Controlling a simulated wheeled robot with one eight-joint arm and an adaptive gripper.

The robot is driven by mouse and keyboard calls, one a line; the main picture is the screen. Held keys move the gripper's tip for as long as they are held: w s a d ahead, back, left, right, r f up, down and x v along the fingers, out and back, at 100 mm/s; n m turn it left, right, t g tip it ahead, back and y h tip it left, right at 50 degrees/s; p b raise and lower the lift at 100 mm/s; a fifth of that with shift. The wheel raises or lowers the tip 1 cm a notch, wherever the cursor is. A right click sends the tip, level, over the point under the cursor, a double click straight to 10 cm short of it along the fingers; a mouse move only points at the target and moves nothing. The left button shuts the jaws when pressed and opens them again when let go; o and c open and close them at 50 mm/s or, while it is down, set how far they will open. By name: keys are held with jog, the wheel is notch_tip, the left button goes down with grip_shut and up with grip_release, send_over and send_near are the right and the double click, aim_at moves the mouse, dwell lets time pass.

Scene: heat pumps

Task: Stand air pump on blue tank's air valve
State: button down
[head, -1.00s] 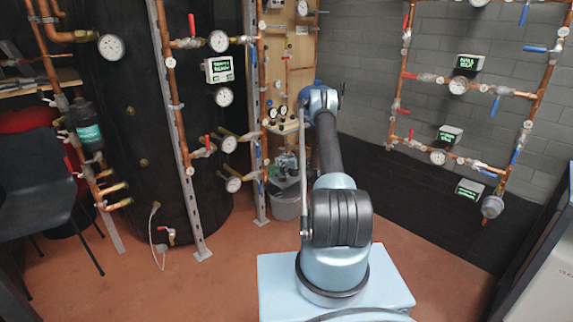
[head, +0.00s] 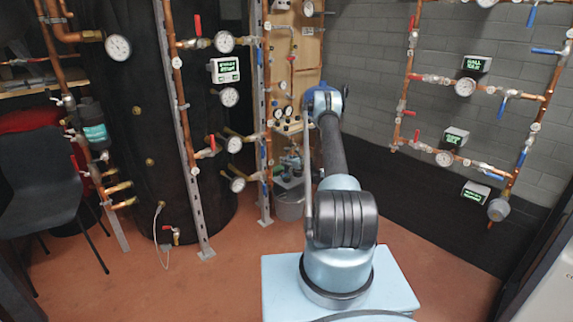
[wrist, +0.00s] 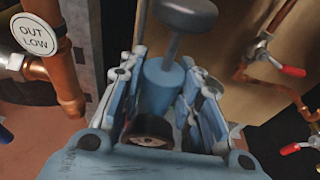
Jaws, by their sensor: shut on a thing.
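In the wrist view my gripper (wrist: 164,95) has its two fingers closed on the sides of a blue cylinder with a dark rod and dark rounded end, which looks like the air pump (wrist: 164,86). A dark round part with a pale face (wrist: 148,129) shows near the gripper's base. The pump extends away from my gripper toward the top of the view. In the head view my arm reaches away toward the back, and its end hides the gripper and pump.
Copper pipes with gauges (head: 229,97) and red levers stand left of my arm. A wooden panel (wrist: 238,45) is close behind the pump, and an OUT LOW tag (wrist: 40,35) hangs left. A grey bucket (head: 289,205) sits below. Red floor (head: 120,280) is open at front left.

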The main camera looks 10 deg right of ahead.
aim_at(287, 157)
jog(key=shift+r, duration=1.95)
